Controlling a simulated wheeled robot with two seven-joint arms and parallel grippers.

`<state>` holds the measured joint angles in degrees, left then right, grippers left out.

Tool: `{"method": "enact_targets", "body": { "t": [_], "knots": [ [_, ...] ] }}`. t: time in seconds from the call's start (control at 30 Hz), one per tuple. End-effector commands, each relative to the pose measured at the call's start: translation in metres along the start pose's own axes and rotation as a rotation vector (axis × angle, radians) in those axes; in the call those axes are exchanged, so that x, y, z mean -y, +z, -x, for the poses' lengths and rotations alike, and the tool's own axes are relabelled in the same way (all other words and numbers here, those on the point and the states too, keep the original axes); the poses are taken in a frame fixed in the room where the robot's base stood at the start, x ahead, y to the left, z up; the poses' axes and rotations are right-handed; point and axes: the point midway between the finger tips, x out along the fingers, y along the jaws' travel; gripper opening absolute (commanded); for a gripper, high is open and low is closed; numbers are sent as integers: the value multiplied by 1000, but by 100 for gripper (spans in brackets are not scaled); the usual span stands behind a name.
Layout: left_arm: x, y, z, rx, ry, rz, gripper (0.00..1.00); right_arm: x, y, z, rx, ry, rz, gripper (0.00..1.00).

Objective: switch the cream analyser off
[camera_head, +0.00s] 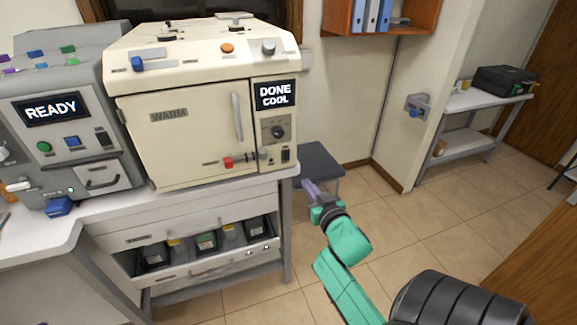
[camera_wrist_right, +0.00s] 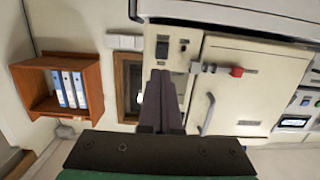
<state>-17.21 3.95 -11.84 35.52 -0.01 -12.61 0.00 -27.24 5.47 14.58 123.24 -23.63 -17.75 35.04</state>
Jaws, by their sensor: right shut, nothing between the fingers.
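The cream analyser (camera_head: 180,130) stands on the bench, its door shut. Its screen (camera_head: 275,94) reads "DONE COOL". Below the screen are a dial (camera_head: 277,131) and, lower down, a small black switch (camera_head: 285,155). My right gripper (camera_head: 308,188) is shut and empty, in front of and below the panel's lower right corner. In the right wrist view its closed fingers (camera_wrist_right: 160,78) point toward the black switch (camera_wrist_right: 162,47), with an apparent gap. I cannot tell the switch's position. My left gripper is not in view.
A grey machine (camera_head: 60,125) reading "READY" stands at the left. An open drawer (camera_head: 205,262) with dark containers is under the bench. Floor to the right is clear.

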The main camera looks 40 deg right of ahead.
Motion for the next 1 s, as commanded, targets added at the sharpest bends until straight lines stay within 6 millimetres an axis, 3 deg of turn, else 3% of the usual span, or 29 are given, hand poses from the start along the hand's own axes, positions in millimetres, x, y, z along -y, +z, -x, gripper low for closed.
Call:
{"method": "enact_targets", "body": {
  "t": [0.17,0.63,0.8,1.0],
  "knots": [
    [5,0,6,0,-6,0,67,0,-3,-23,-3,-1,1,0],
    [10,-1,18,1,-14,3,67,0,-2,-122,0,0,-1,0],
    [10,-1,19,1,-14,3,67,1,0,-137,1,-1,0,0],
    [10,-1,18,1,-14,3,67,1,1,-139,1,-2,0,0]
  ]
}}
